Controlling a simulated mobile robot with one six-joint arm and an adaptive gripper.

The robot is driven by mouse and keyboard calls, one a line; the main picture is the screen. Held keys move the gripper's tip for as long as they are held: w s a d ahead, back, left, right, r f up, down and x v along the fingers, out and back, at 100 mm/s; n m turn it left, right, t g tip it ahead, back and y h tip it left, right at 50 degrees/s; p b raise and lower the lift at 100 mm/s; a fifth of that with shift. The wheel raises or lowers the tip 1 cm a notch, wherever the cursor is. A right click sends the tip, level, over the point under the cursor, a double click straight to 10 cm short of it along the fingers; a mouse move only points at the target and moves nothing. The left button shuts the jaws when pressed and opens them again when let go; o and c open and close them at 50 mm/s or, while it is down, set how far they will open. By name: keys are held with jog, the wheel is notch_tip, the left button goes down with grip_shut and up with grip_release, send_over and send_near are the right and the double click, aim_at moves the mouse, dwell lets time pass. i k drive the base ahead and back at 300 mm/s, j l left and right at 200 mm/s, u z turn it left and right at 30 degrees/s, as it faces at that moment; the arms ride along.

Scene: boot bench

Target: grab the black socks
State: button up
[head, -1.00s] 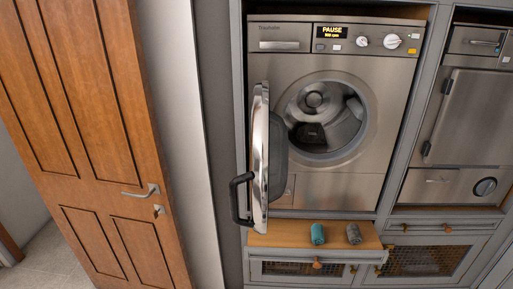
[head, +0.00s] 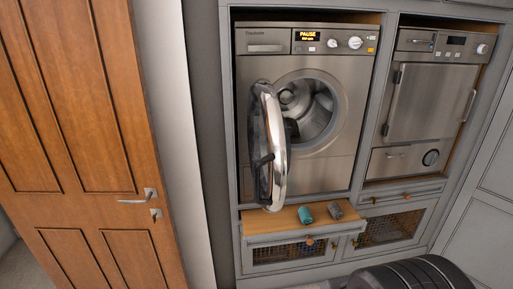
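A dark grey to black rolled bundle (head: 336,211), which looks like the black socks, lies on the wooden ledge below the washing machine, near its right end. A teal rolled bundle (head: 306,215) lies just to its left, apart from it. The wooden ledge (head: 270,221) juts out in front of the cabinet. My gripper's fingers do not show. A dark rounded part at the bottom right edge looks like part of my arm, well in front of the ledge and not touching the bundles.
The washing machine (head: 256,150) has its round door (head: 276,175) swung open over the ledge's left part. A second appliance (head: 424,100) stands to the right. Mesh-fronted drawers (head: 391,228) sit below. A wooden door (head: 75,130) is at left. The space above the bundles is clear.

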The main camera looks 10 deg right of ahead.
aim_at(337, 212)
jog(key=i+l, duration=0.4)
jog(key=l, duration=0.15)
jog(key=i+l, duration=0.8)
jog(key=l, duration=0.25)
jog(key=i+l, duration=0.4)
jog(key=l, duration=0.15)
